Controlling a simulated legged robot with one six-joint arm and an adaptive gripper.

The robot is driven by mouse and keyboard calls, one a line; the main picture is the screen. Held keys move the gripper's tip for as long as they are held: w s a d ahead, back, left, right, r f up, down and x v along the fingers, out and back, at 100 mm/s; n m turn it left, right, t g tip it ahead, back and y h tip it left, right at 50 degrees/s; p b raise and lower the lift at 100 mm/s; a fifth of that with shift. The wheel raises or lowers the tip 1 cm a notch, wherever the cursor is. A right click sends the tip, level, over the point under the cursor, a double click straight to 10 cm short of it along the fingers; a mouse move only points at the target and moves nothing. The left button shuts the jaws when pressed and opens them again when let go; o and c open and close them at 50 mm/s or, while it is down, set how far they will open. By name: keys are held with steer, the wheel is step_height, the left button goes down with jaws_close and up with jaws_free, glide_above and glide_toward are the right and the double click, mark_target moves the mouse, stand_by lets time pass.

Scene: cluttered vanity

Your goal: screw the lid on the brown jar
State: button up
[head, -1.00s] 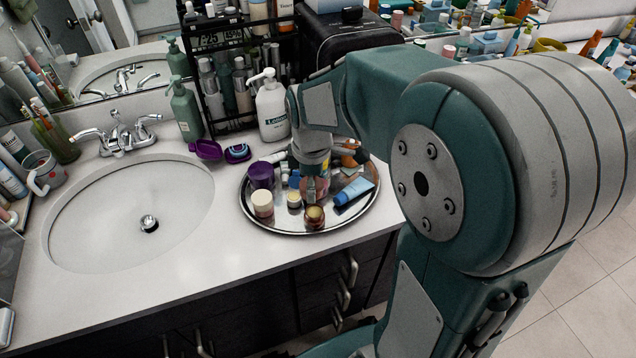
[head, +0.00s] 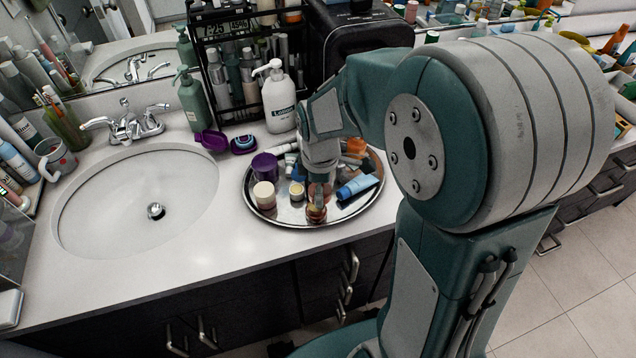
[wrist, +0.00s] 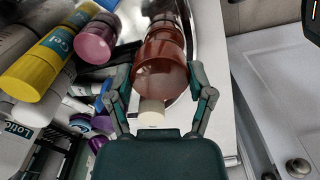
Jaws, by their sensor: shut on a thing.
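The brown jar (head: 316,214) stands near the front rim of the round silver tray (head: 271,220). My gripper (head: 318,188) points down directly over it. In the wrist view the fingertips (wrist: 158,78) are closed on the sides of a reddish-brown, see-through round piece, which looks like the lid (wrist: 160,82). The jar (wrist: 165,28) shows just beyond it, in line with it. The lid is at the jar's mouth, but I cannot tell whether it is seated or slightly above. The gripper hides most of this meeting point in the head view.
A cream-topped jar (head: 264,195), a small pale jar (head: 297,191), a purple jar (head: 265,166) and a blue tube (head: 357,186) crowd the tray. A lotion bottle (head: 279,100) stands behind. The sink (head: 130,200) is left; counter in front is clear.

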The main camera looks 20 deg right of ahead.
steer(key=shift+a+f, duration=0.4)
steer(key=shift+f, duration=0.15)
steer(key=shift+a, duration=0.35)
steer(key=shift+d, duration=0.8)
steer(key=shift+a, duration=0.45)
steer(key=shift+f, duration=0.75)
steer(key=shift+s+a, duration=0.1)
steer(key=shift+a, duration=0.05)
stand_by(0.4)
steer(key=shift+f, duration=0.7)
stand_by(0.4)
